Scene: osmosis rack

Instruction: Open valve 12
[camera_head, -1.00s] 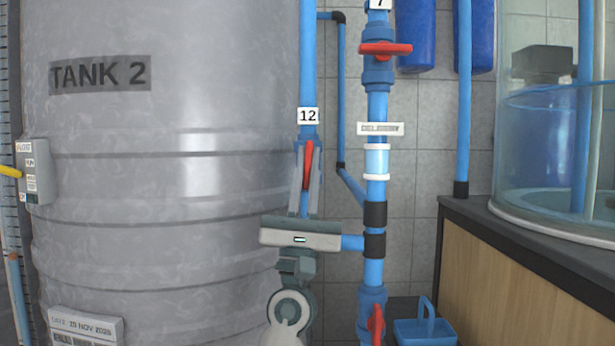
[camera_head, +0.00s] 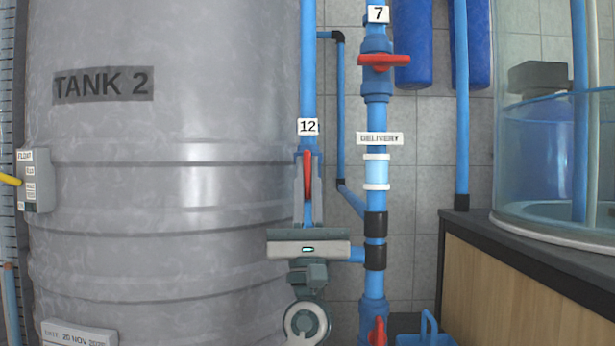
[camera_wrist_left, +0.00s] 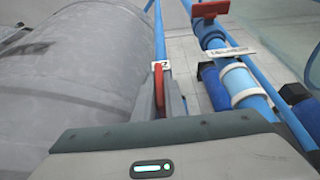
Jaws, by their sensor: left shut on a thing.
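The label 12 (camera_head: 308,127) is on a blue vertical pipe beside the grey tank. Just below it, the red handle of valve 12 (camera_head: 308,174) stands upright, in line with the pipe. My left gripper (camera_head: 308,190) is at the valve, its fingers pointing up on either side of the handle and shut on it. Its body hides the pipe below. In the left wrist view the red handle (camera_wrist_left: 159,88) shows between the fingers, with the label 12 partly hidden behind it. My right gripper is not in view.
Tank 2 (camera_head: 170,200) fills the left side. To the right, the delivery pipe (camera_head: 376,225) carries the red handle of valve 7 (camera_head: 384,61), turned crosswise. A dark-topped counter (camera_head: 470,226) with a glass tank is at the right. A blue basket (camera_head: 425,338) stands low.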

